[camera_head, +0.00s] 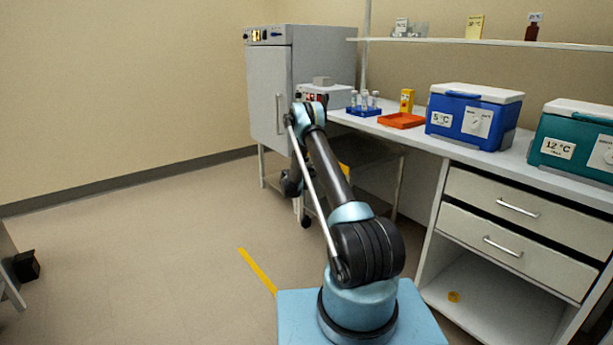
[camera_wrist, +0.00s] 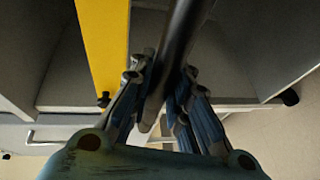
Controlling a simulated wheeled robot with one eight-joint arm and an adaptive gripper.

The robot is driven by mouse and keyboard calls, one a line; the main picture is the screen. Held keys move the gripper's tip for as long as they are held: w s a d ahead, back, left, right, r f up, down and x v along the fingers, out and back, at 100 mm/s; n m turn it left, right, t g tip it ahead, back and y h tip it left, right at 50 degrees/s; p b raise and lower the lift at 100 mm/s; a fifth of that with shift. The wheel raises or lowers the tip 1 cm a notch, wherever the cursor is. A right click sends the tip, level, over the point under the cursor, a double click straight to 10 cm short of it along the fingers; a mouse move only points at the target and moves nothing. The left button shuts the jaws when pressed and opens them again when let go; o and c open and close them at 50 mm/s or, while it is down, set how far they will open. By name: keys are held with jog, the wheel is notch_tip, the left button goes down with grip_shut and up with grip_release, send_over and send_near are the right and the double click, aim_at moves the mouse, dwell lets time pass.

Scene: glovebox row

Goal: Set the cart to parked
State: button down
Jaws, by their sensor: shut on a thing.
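In the wrist view my gripper (camera_wrist: 164,75) has its fingers on both sides of a dark round bar (camera_wrist: 186,22) and is shut on it. The bar looks like a handle of the cart, but its ends are out of view. A yellow strip (camera_wrist: 101,45) and grey panels show behind the bar. In the head view my arm hides most of the cart and the grip. A little yellow (camera_head: 344,170) shows beside the arm, under the left end of the bench. Whether the cart is parked cannot be told.
A white bench (camera_head: 425,133) on the right holds a blue cooler (camera_head: 455,118), a green cooler (camera_head: 572,150) and an orange tray (camera_head: 401,120). A tall grey cabinet (camera_head: 268,95) stands behind my arm. A yellow floor line (camera_head: 257,270) lies left of my base.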

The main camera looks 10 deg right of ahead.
jog(key=w+d, duration=0.3)
jog(key=d, duration=0.2)
jog(key=shift+d, duration=0.25)
jog(key=shift+w, duration=0.1)
jog(key=c, duration=1.5)
grip_release()
jog(key=shift+f, duration=0.15)
jog(key=v, duration=1.2)
